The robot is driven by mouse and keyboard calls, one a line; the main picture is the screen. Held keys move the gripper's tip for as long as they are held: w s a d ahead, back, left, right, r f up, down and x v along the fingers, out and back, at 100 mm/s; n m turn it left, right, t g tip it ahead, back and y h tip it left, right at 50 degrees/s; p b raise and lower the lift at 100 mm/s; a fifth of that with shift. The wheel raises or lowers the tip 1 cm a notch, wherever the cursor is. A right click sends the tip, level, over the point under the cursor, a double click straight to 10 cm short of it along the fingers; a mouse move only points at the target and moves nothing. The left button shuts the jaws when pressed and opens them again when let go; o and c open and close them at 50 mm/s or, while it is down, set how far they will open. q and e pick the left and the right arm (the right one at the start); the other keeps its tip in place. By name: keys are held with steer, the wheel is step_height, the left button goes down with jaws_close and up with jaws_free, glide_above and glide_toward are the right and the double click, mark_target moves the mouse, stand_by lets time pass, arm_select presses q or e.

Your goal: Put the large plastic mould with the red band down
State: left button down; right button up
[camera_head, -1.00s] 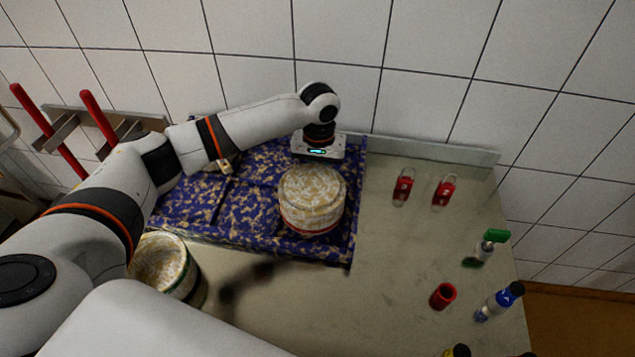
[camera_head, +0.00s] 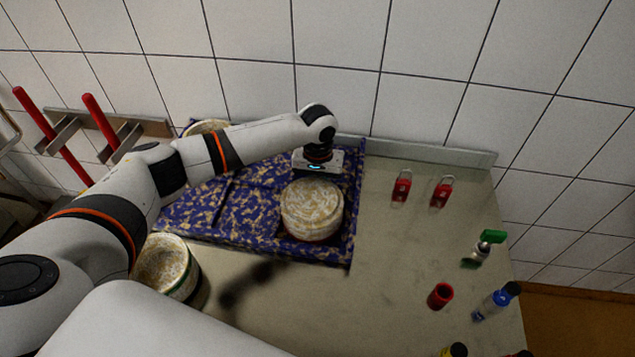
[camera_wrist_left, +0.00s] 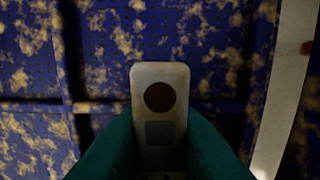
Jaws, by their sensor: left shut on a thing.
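The large mould with the red band (camera_head: 312,211) is round, mottled white and tan, and upright at the right end of the blue mottled tray (camera_head: 350,247). Only a little of its red band shows, low on its side. My left gripper (camera_head: 318,172) is at the mould's far side. In the left wrist view the green fingers (camera_wrist_left: 160,135) are shut on a beige tab (camera_wrist_left: 160,78) with a dark round mark and a grey square, seemingly the mould's handle. A pale curved rim (camera_wrist_left: 285,100) shows at right there. I cannot tell whether the mould's base touches the tray. My right gripper is out of view.
Another mould (camera_head: 168,266) stands in front of the tray at left. A further one (camera_head: 207,127) is partly hidden behind my left arm. The counter middle (camera_head: 385,240) is clear.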

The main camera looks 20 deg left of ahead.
arm_select(q)
steer(key=c, duration=1.3)
jaws_free()
steer(key=shift+s+d+f, duration=0.1)
steer(key=shift+s+f, duration=0.15)
steer(key=shift+f, duration=0.2)
steer(key=shift+s+d+f, duration=0.1)
steer(key=shift+s+f, duration=0.1)
steer(key=shift+f, duration=0.25)
steer(key=shift+d, duration=0.1)
steer(key=shift+a, duration=0.2)
steer(key=shift+w+r, duration=0.1)
steer(key=shift+r, duration=0.15)
steer(key=r, duration=0.3)
steer(key=r+b, duration=0.1)
steer(key=r, duration=0.7)
steer(key=shift+w+r+b, duration=0.2)
steer(key=shift+w+b, duration=0.1)
steer(key=shift+b, duration=0.1)
steer(key=shift+w+a+r, duration=0.1)
steer(key=shift+r, duration=0.7)
